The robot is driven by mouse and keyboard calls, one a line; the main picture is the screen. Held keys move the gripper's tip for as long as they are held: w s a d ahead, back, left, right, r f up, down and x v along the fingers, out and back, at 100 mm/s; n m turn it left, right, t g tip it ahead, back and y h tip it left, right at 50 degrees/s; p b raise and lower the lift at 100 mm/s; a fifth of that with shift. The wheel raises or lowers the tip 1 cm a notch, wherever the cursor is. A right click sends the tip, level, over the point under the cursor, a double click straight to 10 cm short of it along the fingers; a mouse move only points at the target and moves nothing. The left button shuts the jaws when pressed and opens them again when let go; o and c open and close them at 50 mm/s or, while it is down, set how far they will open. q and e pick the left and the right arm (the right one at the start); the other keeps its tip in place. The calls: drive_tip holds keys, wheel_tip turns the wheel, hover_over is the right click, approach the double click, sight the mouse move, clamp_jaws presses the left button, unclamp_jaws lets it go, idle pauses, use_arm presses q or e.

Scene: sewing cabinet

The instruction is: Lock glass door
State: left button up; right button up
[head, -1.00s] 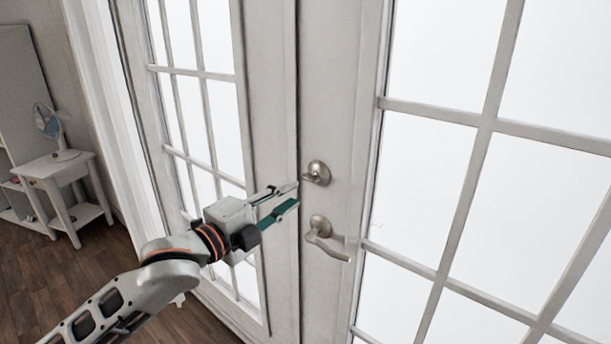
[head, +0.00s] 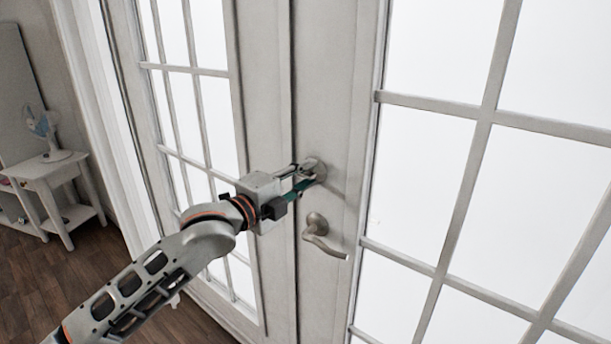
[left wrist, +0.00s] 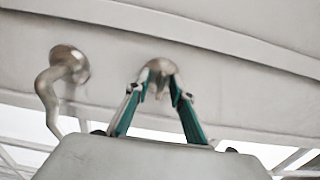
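The glass door (head: 340,120) is white with panes and stands closed against the other door leaf. Its round metal lock knob (head: 315,166) is above the lever handle (head: 322,236). My left gripper (head: 306,178) is at the knob and partly hides it. In the left wrist view the fingers of my left gripper (left wrist: 155,90) are apart, one on each side of the knob (left wrist: 160,68). Whether they touch it I cannot tell. The lever handle (left wrist: 62,75) is to the left of the fingers there. My right gripper is not in view.
A small white table (head: 52,185) with a fan (head: 45,130) stands at the far left on the dark wood floor (head: 85,270). The lever handle sticks out just below the gripper. The space in front of the right panes is clear.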

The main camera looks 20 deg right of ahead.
use_arm(q)
clamp_jaws()
